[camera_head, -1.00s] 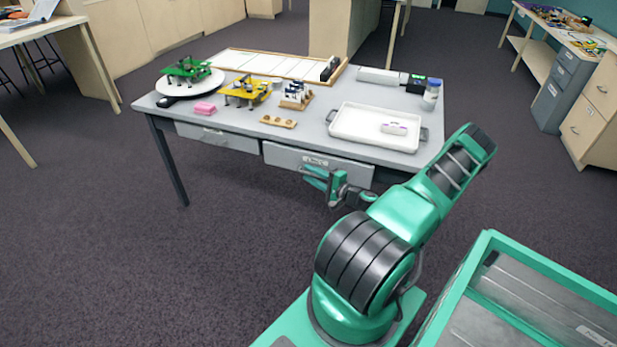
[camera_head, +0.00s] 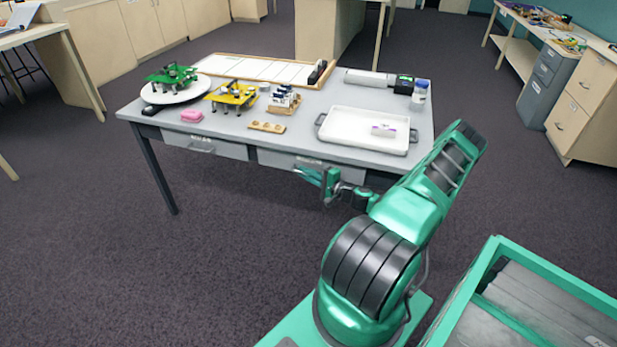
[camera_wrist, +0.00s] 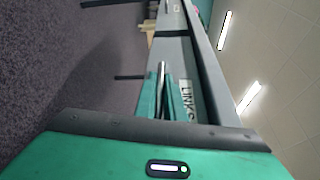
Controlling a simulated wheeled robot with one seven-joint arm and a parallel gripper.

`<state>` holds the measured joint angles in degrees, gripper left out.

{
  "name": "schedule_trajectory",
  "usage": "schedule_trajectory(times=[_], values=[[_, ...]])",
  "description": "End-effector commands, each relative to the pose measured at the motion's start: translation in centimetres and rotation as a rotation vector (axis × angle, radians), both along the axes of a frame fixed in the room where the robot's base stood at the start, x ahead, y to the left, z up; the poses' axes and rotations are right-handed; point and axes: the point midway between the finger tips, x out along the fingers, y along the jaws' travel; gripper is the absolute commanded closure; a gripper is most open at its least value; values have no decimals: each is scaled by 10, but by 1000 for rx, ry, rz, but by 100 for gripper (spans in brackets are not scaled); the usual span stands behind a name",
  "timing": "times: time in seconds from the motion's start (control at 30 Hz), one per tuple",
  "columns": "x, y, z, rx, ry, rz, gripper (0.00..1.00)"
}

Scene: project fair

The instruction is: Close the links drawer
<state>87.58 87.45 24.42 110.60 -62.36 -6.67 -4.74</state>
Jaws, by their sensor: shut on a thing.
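The links drawer (camera_head: 279,160) is the right one of two grey drawers under the tabletop. Its front now looks flush or nearly flush with the table's edge; I cannot tell if a small gap is left. Its "LINKS" label (camera_wrist: 187,98) shows in the wrist view, next to its bar handle (camera_wrist: 161,72). My gripper (camera_head: 328,184) is at the drawer front. In the wrist view my gripper (camera_wrist: 162,92) has its green fingers on either side of the handle, shut on it. My fingers and wrist hide part of the drawer front in the head view.
The left drawer (camera_head: 225,149) looks shut. Open carpet lies in front of the table.

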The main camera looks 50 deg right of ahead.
Motion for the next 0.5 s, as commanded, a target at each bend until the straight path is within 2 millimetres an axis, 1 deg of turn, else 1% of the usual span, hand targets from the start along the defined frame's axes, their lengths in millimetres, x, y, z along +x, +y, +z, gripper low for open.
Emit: schedule_trajectory(times=[0.03, 0.2, 0.23, 0.3, 0.5], values=[[1, -3, -2, -5, 4, -6, 100], [2, -4, -2, -7, 4, -9, 100], [2, -4, -2, -7, 4, -9, 88], [2, -4, -1, -8, 3, -9, 72], [2, -3, 0, -7, 0, -7, 72]])
